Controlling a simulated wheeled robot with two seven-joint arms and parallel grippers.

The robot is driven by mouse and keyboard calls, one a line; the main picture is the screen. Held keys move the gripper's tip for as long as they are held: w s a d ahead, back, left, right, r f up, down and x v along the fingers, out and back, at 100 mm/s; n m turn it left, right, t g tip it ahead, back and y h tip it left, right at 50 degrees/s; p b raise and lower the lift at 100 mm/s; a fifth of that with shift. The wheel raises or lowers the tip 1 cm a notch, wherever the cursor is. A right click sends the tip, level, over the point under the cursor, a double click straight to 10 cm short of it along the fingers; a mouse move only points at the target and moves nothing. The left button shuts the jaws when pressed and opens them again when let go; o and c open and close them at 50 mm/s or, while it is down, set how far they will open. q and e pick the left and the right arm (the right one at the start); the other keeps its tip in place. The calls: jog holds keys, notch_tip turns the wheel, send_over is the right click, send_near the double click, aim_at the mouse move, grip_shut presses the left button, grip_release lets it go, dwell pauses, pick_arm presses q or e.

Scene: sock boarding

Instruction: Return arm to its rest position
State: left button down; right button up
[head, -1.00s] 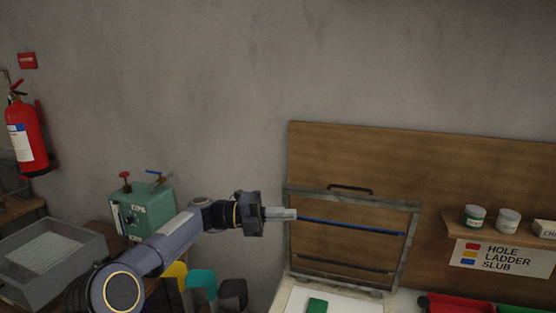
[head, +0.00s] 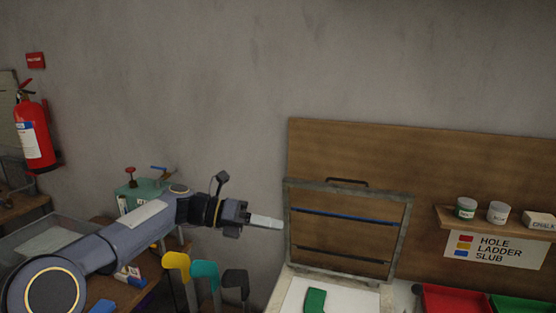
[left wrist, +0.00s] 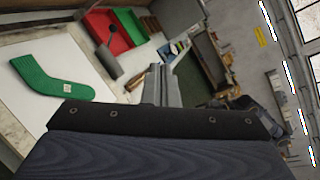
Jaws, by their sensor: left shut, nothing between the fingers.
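My left arm comes in from the left in the head view. Its gripper (head: 266,222) is shut and empty, held in the air just left of the open metal frame (head: 403,240). In the left wrist view the shut fingers (left wrist: 160,84) point away over the work surface. My right gripper does not show in either view.
A green sock-shaped piece (head: 314,301) lies on a white board (head: 346,302). Red (head: 452,300) and green (head: 518,304) bins stand at the right. Yellow (head: 176,262), teal (head: 205,270) and dark (head: 235,281) forms stand below my arm.

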pick_arm(q)
jog(key=s+a+f+m+t+y+b, duration=0.1)
jog(key=s+a+f+m+t+y, duration=0.2)
jog(key=s+a+m, duration=0.55)
jog(key=s+a+f+m+t+y, duration=0.15)
jog(key=s+a+m+y, duration=0.35)
jog(key=s, duration=0.6)
jog(key=s+a+f+m+t+y+b, duration=0.1)
jog(key=s+a+f+m+y, duration=0.2)
jog(key=s+f+m, duration=0.9)
jog(key=s+a, duration=0.2)
jog(key=shift+s+a+f+y, duration=0.15)
jog(key=shift+s+f+y, duration=0.15)
jog(key=shift+f, duration=0.05)
